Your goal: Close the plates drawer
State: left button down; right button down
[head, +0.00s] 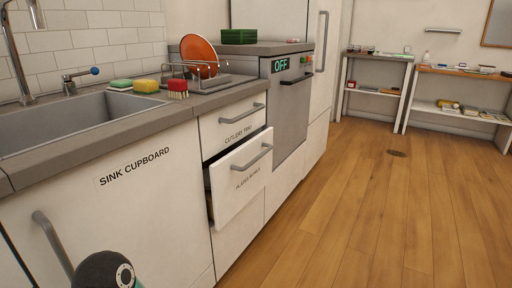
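The plates drawer (241,190) is the lower white drawer front with a grey bar handle, right of the sink cupboard. Its small label is hard to read but seems to say plates and bowls. It is pulled partly out, with a dark gap along its left side and top. I cannot see what is inside. The cutlery tray drawer (222,128) directly above it is shut flush. No gripper shows in the head view. A dark rounded part at the bottom left looks like a piece of my own arm.
The sink cupboard (150,215) is shut, and its grey handle sticks out at the left. An oven (290,110) with an OFF display stands beyond the drawers. A dish rack (205,78) with an orange plate sits on the counter. The wooden floor (370,215) at right is clear.

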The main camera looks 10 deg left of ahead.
aim_at(237, 175)
jog(key=z, duration=0.05)
jog(key=i, duration=1)
jog(key=u, duration=0.05)
